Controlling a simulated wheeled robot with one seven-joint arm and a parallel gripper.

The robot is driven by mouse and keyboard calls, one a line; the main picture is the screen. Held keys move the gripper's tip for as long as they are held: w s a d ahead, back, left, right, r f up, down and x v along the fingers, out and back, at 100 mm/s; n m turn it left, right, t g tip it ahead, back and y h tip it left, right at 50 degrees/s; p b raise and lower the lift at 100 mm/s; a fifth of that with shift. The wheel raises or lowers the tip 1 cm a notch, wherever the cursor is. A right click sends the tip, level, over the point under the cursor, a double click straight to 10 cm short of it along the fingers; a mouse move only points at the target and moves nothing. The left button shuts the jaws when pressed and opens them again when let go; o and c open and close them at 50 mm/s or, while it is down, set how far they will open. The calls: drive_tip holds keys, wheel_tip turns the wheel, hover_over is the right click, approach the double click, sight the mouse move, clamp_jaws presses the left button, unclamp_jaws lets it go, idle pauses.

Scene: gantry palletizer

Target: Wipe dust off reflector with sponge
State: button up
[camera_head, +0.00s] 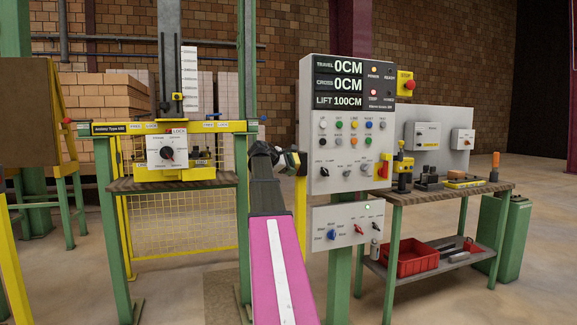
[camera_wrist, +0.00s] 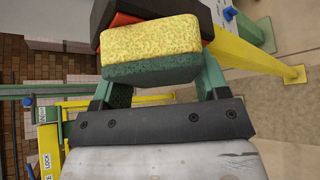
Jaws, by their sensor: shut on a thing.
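In the wrist view my gripper (camera_wrist: 158,82) is shut on a sponge (camera_wrist: 150,42), yellow on one face and dark green on the other. Right behind the sponge is a black housing with a red-orange face (camera_wrist: 205,18), on a yellow post (camera_wrist: 248,52); it looks like the reflector. The sponge covers much of it, so I cannot tell whether they touch or whether dust is on it. In the head view my gripper (camera_head: 287,160) is at the top of the yellow post (camera_head: 300,205); the sponge is hard to make out there.
A grey control panel (camera_head: 345,125) stands just right of my gripper. Further right is a workbench (camera_head: 440,193) with tools and a red bin (camera_head: 412,257) below. At left are a green-and-yellow gantry frame (camera_head: 128,225) with a mesh guard and stacked bricks (camera_head: 100,100).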

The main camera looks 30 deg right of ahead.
sight(292, 165)
drive_tip(key=shift+s+a, duration=0.15)
drive_tip(key=shift+s, duration=0.7)
drive_tip(key=shift+s+a, duration=0.15)
drive_tip(key=shift+s, duration=0.7)
drive_tip(key=shift+w, duration=0.1)
drive_tip(key=shift+w+d, duration=0.25)
drive_tip(key=shift+w, duration=0.85)
drive_tip(key=shift+w+d, duration=0.3)
drive_tip(key=shift+w, duration=0.85)
drive_tip(key=shift+w+d, duration=0.25)
drive_tip(key=shift+w, duration=0.85)
drive_tip(key=shift+r, duration=0.1)
